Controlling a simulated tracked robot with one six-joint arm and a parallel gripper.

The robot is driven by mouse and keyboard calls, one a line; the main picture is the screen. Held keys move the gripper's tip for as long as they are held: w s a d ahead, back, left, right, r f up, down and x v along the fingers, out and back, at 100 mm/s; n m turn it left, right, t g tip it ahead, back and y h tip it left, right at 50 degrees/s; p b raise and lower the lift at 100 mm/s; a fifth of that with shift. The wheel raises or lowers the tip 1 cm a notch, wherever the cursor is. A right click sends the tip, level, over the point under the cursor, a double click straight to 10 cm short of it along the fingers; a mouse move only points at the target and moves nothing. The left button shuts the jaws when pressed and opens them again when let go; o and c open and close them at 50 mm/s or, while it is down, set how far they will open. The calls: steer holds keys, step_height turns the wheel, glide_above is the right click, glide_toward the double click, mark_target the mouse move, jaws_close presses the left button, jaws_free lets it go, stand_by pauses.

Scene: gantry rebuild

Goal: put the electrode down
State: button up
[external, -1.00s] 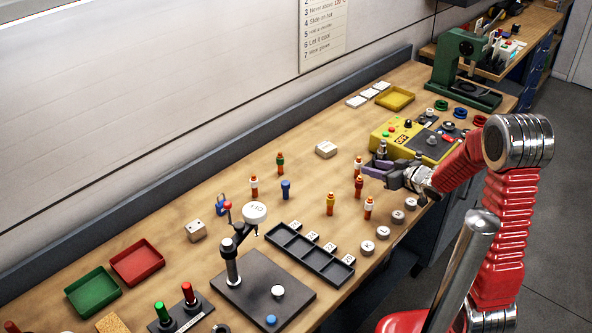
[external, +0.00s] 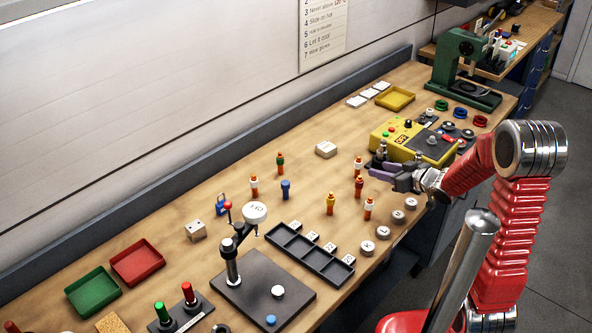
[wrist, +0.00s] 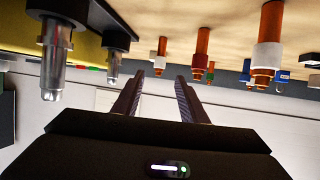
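Several banded electrodes stand upright on the wooden bench. A red and orange one (external: 359,187) stands just left of my gripper (external: 374,170), apart from the fingertips. A white-banded one (external: 357,167) stands just behind it. Others are a yellow and orange one (external: 330,203), a white and orange one (external: 368,208), and a green-banded one (external: 280,163) farther back. In the wrist view my gripper (wrist: 157,86) has its two fingers apart with nothing between them. Beyond them a red-banded electrode (wrist: 201,50) shows on the bench, which appears upside down.
A yellow control box (external: 395,142) is close behind my gripper. Metal posts (wrist: 54,65) show near at left in the wrist view. Round grey discs (external: 398,216) and a dark compartment tray (external: 305,255) are along the front.

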steer(key=s+d+r+m+h, duration=0.2)
steer(key=s+d+r+h, duration=0.15)
steer(key=d, duration=0.25)
steer(key=s+d+r+m+h, duration=0.3)
steer(key=d+h, duration=0.1)
steer(key=d, duration=0.3)
steer(key=s+a+r+m+g, duration=0.1)
steer(key=s+g, duration=0.4)
steer(key=s, duration=1.4)
steer(key=shift+s+a+g, duration=0.2)
steer(key=shift+a+g, duration=0.05)
steer(key=shift+g, duration=0.15)
steer(key=shift+r, duration=0.1)
steer(key=shift+c, duration=0.5)
